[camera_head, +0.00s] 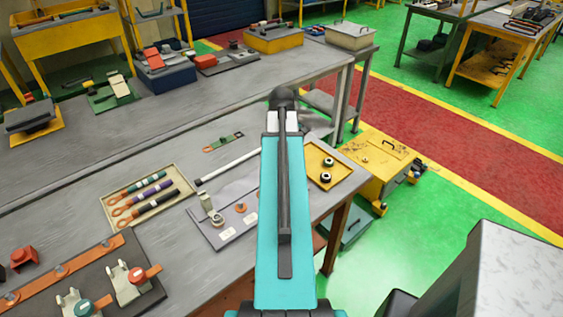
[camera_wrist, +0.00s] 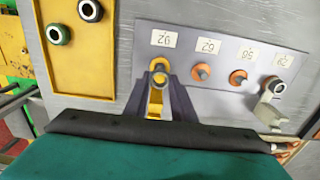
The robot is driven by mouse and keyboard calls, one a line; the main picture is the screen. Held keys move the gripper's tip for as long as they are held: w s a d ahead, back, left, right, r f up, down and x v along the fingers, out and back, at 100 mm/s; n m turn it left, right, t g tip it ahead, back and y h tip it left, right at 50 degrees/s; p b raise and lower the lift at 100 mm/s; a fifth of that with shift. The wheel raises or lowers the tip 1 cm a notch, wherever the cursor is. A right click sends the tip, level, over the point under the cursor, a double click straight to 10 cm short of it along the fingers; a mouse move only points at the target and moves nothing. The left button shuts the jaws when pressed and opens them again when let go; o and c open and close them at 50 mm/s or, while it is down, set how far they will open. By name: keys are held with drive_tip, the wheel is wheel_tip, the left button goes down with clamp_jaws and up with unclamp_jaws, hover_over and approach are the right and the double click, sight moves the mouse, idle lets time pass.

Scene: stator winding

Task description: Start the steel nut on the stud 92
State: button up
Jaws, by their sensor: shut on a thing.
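The grey stud plate (camera_wrist: 225,68) lies on the bench, with a row of studs and upside-down number labels. The label 92 (camera_wrist: 161,39) is the leftmost in the wrist view. My gripper (camera_wrist: 159,78) points at the spot below that label, its dark fingers shut on a small steel nut (camera_wrist: 159,66). The nut appears at or over the stud 92, which is mostly hidden by nut and fingers. I cannot tell whether nut and stud touch. In the head view the stud plate (camera_head: 226,232) is partly behind my arm, and my gripper is hidden.
A yellow tray (camera_head: 343,170) holds two other nuts, one green-ringed (camera_wrist: 58,34) and one pale (camera_wrist: 90,10). Neighbouring studs stand close to the right, with a grey upright fitting (camera_wrist: 266,108) at the plate's end. A tool tray (camera_head: 111,206) lies further left.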

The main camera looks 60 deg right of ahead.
drive_tip(key=shift+f+b, duration=0.75)
drive_tip(key=shift+f, duration=0.95)
drive_tip(key=shift+p, duration=0.35)
drive_tip(key=shift+s+a+f, duration=0.1)
drive_tip(key=shift+f, duration=0.75)
idle(2.5)
drive_tip(key=shift+m, duration=0.3)
drive_tip(key=shift+m+p, duration=0.75)
drive_tip(key=shift+m, duration=2.15)
drive_tip(key=o, duration=1)
drive_tip(key=shift+o, duration=0.2)
